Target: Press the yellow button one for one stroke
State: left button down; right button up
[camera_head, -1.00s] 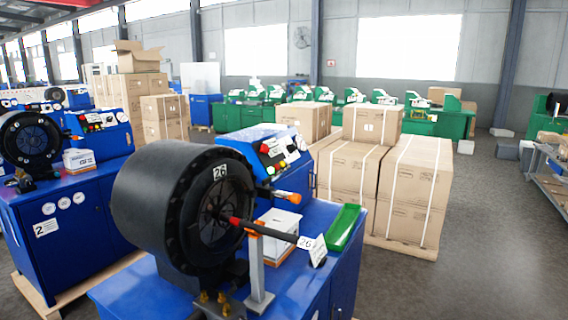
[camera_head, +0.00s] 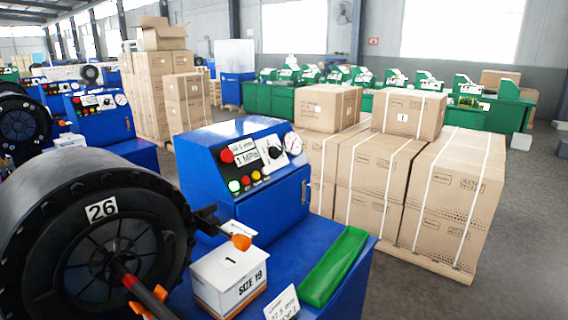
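The blue control box (camera_head: 240,165) of the crimper marked 26 stands near the middle of the head view. Its sloped panel carries a row of small buttons: a green one (camera_head: 234,186) at the left, with red and yellow ones beside it to the right. The yellow button (camera_head: 266,178) looks like the one at the row's right end, but it is very small. A larger red button (camera_head: 227,155), a dark knob (camera_head: 275,152) and a round gauge (camera_head: 293,143) sit above the row. Neither of my grippers is in view, and nothing covers the panel.
The black crimper head (camera_head: 90,225) fills the lower left. An orange-tipped lever (camera_head: 240,242) sticks out below the panel. A white SIZE 19 box (camera_head: 230,280) and a green tray (camera_head: 334,266) are on the blue bench. Strapped cartons (camera_head: 450,200) stand to the right.

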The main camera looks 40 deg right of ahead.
aim_at(256, 175)
jog(key=i+l, duration=0.1)
jog(key=l, duration=1.2)
jog(key=i+l, duration=0.15)
jog(key=l, duration=0.5)
jog(key=i+l, duration=0.1)
jog(key=l, duration=1.2)
jog(key=i, duration=0.05)
